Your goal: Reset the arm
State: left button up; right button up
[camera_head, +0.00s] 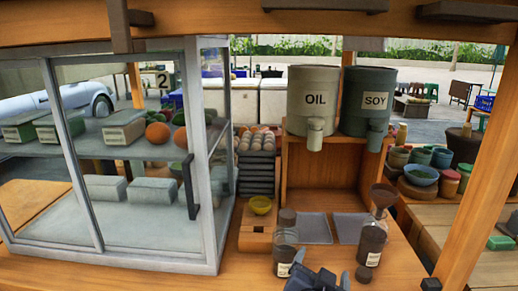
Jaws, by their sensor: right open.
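My right gripper (318,279) shows at the bottom edge, a dark blue-grey shape cut off by the frame. It is open, and I see nothing held in it. It is in front of a glass bottle with a pale label (285,250), which stands on the wooden counter. A dark bottle with a brown funnel on top (373,235) stands to the right of the gripper. A small dark round thing (363,274) lies just right of the gripper. My left gripper is not in view.
A glass cabinet (205,165) fills the left. OIL (313,98) and SOY (367,102) containers sit on a wooden shelf (292,165). A wooden post (478,180) bounds the right. Little counter is free.

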notch_tip(320, 180, up, 8)
jog(key=s+n+g+y+p, duration=0.1)
jog(key=s+n+y+p, duration=0.3)
jog(key=y, duration=0.6)
jog(key=s+d+f+n+g+p, duration=0.1)
jog(key=s+d+f+g+p, duration=0.1)
jog(key=s, duration=0.6)
jog(key=s+d+f+n+g+p, duration=0.1)
jog(key=s+d+f+g+p, duration=0.1)
jog(key=s+d+g, duration=0.3)
jog(key=s+g+p, duration=0.1)
jog(key=s, duration=0.3)
jog(key=shift+d+f+h, duration=0.15)
jog(key=shift+d+h, duration=0.1)
jog(key=shift+h, duration=0.05)
